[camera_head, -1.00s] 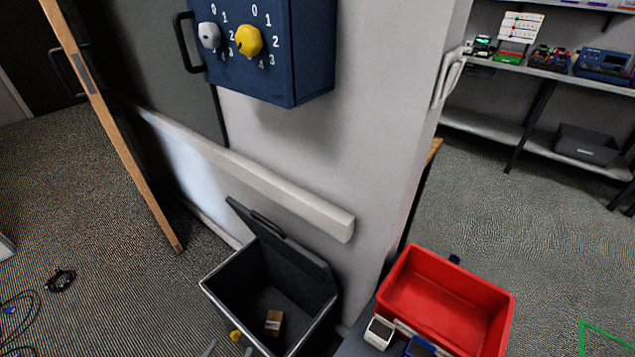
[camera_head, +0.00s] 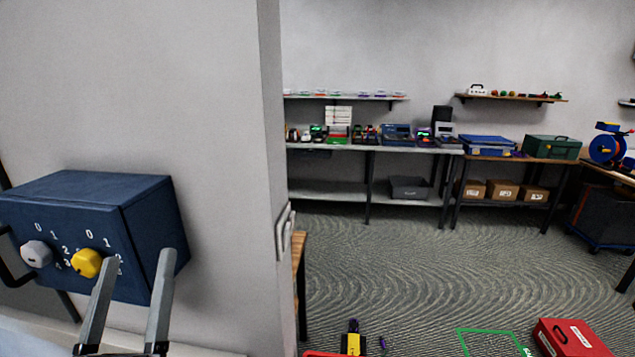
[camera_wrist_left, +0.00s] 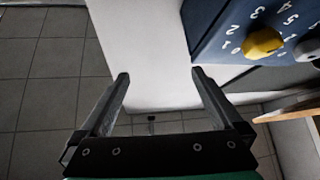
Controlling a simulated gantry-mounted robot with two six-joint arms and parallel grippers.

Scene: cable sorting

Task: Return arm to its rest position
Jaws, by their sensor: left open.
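My left gripper (camera_head: 136,292) is open and empty at the lower left of the head view, its two grey fingers pointing up in front of the blue dial box (camera_head: 150,230). The box is on the light wall and carries a grey knob (camera_head: 37,254) and a yellow knob (camera_head: 86,263). In the left wrist view the fingers (camera_wrist_left: 160,85) stand apart with only wall and floor between them. The yellow knob (camera_wrist_left: 263,43) shows there at the upper right, clear of the fingers. My right gripper is not in view.
A wall edge (camera_head: 273,180) stands right of the box. Shelves with devices (camera_head: 385,140) line the far wall. A red box (camera_head: 572,340) and a green outline (camera_head: 490,335) are at the lower right. The carpet (camera_head: 420,260) between is mostly clear.

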